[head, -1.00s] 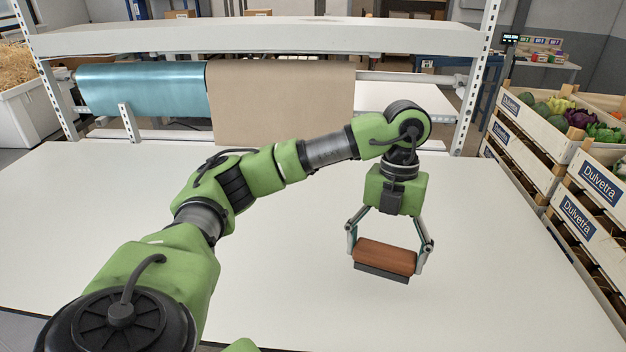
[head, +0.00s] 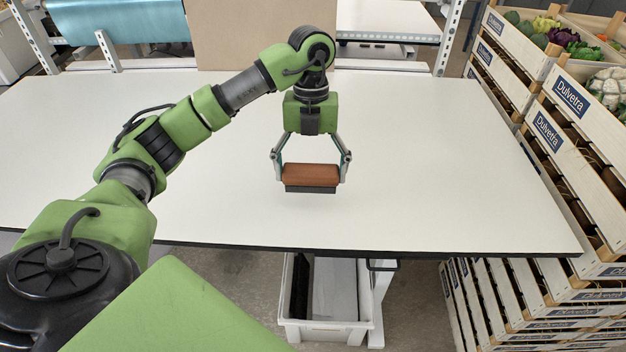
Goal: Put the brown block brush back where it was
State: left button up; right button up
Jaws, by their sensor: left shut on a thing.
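The brown block brush (head: 311,174) has a reddish-brown wooden top and a dark bristle underside. It is in the middle of the head view, level, over the white table (head: 420,170). My left gripper (head: 311,170) points down and is shut on the brush, one finger at each short end. Whether the bristles touch the table or hang just above it, I cannot tell. My right gripper is not in view.
Below the table's front edge a white bin (head: 326,330) stands on a lower level, holding something dark and a pale sheet. Stacked wooden crates (head: 570,95) with vegetables line the right side. Brown paper (head: 240,35) and a blue roll (head: 120,20) are at the back. The tabletop around the brush is clear.

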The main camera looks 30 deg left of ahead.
pick_arm(q)
jog(key=w+f, duration=0.1)
jog(key=f, duration=0.1)
jog(key=w+a+f+p, duration=0.1)
jog(key=shift+w+a+f, duration=0.1)
jog(key=shift+w+f, duration=0.25)
jog(key=shift+f, duration=0.05)
jog(key=f+p, duration=0.2)
jog(key=f, duration=0.1)
jog(key=shift+w+a, duration=0.1)
jog(key=shift+w, duration=0.1)
jog(key=shift+f, duration=0.25)
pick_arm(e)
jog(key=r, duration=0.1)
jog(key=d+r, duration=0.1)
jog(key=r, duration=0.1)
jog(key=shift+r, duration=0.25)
pick_arm(q)
jog(key=shift+f, duration=0.1)
jog(key=shift+f, duration=0.15)
jog(key=o, duration=1.1)
jog(key=shift+c, duration=0.2)
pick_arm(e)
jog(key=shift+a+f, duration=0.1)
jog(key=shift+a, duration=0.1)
